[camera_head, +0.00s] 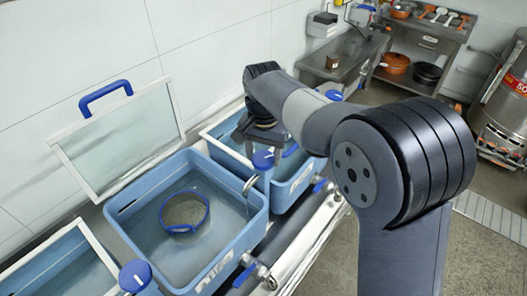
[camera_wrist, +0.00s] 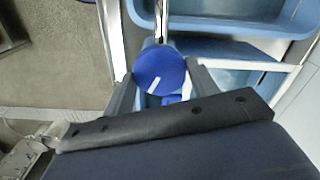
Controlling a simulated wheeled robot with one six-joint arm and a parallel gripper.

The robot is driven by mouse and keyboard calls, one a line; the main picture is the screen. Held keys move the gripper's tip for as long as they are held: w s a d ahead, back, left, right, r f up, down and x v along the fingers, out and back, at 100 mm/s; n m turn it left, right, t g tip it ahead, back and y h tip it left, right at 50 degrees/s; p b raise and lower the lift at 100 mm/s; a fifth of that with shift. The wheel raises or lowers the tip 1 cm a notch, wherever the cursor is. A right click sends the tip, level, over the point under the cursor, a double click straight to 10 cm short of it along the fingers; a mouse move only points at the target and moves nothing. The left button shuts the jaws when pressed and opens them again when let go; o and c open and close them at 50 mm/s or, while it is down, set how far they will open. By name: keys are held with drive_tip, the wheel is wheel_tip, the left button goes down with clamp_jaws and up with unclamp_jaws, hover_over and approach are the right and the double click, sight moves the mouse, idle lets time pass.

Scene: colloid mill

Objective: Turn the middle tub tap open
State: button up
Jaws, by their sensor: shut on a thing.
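The middle tub (camera_head: 189,215) is light blue with a lidded side raised open. Its tap has a round blue knob (camera_head: 263,159) at its right rim, beside a curved metal spout (camera_head: 250,183). My gripper (camera_head: 262,148) reaches down to this knob from behind. In the wrist view the blue knob (camera_wrist: 160,70) sits between my two fingers (camera_wrist: 163,88), which are shut on its sides. A white line on the knob points down and left in that view. The lower part of the knob and the fingertips are partly hidden.
A raised glass lid with a blue handle (camera_head: 105,97) stands behind the middle tub. A blue-rimmed basket (camera_head: 185,212) is in it. Another tub (camera_head: 222,132) lies to the right, and a left tub's knob (camera_head: 135,275) is lower left. Blue-handled valves (camera_head: 246,274) line the front.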

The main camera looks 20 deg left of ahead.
drive_tip(key=n, duration=0.5)
drive_tip(key=shift+n, duration=0.3)
drive_tip(key=n, duration=1.1)
drive_tip(key=shift+n, duration=0.4)
drive_tip(key=n, duration=0.5)
drive_tip(key=shift+n, duration=0.3)
drive_tip(key=o, duration=1)
